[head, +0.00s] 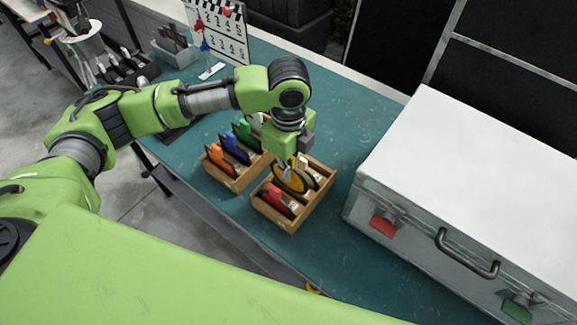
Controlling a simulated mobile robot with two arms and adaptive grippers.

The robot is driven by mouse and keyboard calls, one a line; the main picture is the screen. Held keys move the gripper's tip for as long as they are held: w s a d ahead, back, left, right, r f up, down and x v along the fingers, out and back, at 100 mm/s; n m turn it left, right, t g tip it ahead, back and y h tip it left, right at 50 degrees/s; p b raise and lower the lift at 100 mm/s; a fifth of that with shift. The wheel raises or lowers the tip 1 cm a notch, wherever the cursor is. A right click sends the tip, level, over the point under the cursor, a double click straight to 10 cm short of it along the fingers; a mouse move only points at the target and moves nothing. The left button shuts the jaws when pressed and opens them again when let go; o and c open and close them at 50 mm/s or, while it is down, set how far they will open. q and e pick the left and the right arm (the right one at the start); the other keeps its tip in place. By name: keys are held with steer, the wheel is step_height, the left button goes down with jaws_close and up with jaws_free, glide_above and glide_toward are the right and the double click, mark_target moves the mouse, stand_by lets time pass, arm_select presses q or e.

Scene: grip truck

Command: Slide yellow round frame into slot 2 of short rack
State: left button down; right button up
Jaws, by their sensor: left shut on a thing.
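The yellow round frame (294,180) is a dark-centred disc with a yellow rim. My left gripper (288,168) is shut on it from above and holds it at the right-hand wooden rack (291,228), between a red piece (275,197) in front and other pieces behind. The lower part of the disc is hard to make out, so I cannot tell which slot it is over or whether it is seated. A second wooden rack (236,187) stands just to the left. I cannot tell for certain which rack is the short one. My right gripper is not in view.
The left rack holds orange (219,158), blue (236,148) and green (246,134) pieces. A large grey case (455,195) stands close on the right. The teal table (345,262) is clear in front.

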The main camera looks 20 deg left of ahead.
mark_target(289, 188)
arm_select(q)
steer(key=shift+f, duration=0.2)
stand_by(0.5)
steer(key=shift+f, duration=0.35)
steer(key=shift+f, duration=0.25)
steer(key=shift+f+b, duration=0.8)
steer(key=shift+f, duration=1.7)
steer(key=c, duration=2.1)
jaws_free()
steer(key=shift+c, duration=0.2)
steer(key=shift+r, duration=0.1)
step_height(289, 188, up, 12)
steer(key=shift+f, duration=0.1)
